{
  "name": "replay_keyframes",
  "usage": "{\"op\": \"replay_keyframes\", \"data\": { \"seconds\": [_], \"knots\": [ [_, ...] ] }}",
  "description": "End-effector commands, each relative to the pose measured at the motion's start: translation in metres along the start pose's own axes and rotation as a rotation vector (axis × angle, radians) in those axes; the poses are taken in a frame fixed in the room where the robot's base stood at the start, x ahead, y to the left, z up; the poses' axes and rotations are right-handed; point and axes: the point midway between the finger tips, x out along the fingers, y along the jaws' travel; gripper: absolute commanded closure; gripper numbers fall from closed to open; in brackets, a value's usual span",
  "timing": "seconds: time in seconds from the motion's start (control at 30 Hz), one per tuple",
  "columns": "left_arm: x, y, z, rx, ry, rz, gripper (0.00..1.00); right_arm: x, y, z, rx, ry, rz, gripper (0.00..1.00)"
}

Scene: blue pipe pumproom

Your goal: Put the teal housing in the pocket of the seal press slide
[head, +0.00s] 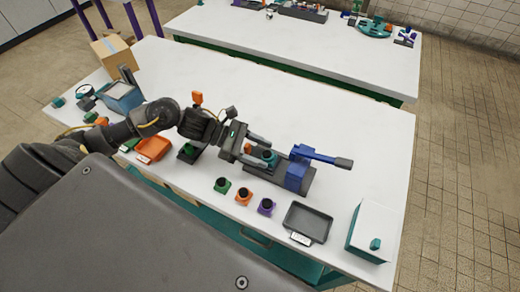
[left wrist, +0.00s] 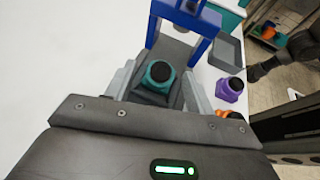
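The teal housing (head: 269,155) has a black round top and is upright on the dark grey slide of the blue seal press (head: 297,170). In the left wrist view the housing (left wrist: 158,80) is between the fingers of my left gripper (left wrist: 158,88). The fingers are spread, one on each side, with what look like gaps beside it. The press frame (left wrist: 185,20) stands just beyond. My left gripper (head: 259,151) is low at the slide's near end. I cannot tell whether the housing is fully seated in the pocket. My right gripper is not in view.
Green (head: 222,185), orange (head: 243,196) and purple (head: 266,206) housings stand in front of the press. A grey tray (head: 307,223) and a white-and-teal box (head: 370,231) are to the right. An orange tray (head: 153,149) is left. The table behind the press is clear.

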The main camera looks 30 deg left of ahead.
Motion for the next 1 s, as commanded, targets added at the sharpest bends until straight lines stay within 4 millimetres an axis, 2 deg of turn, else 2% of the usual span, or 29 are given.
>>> {"op": "replay_keyframes", "data": {
  "seconds": [0.33, 0.47, 0.7, 1.0],
  "knots": [
    [-0.006, 0.001, 0.0, 0.003, -0.002, 0.001, 0.46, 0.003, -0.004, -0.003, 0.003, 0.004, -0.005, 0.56],
    [-0.024, 0.001, -0.002, 0.004, 0.001, 0.003, 0.46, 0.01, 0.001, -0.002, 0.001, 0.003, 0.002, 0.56],
    [-0.061, 0.001, -0.001, 0.001, 0.0, 0.003, 0.46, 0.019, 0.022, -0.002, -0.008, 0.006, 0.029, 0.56],
    [-0.076, 0.0, 0.002, 0.003, -0.005, 0.0, 0.46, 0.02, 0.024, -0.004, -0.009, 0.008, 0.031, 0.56]
  ]
}}
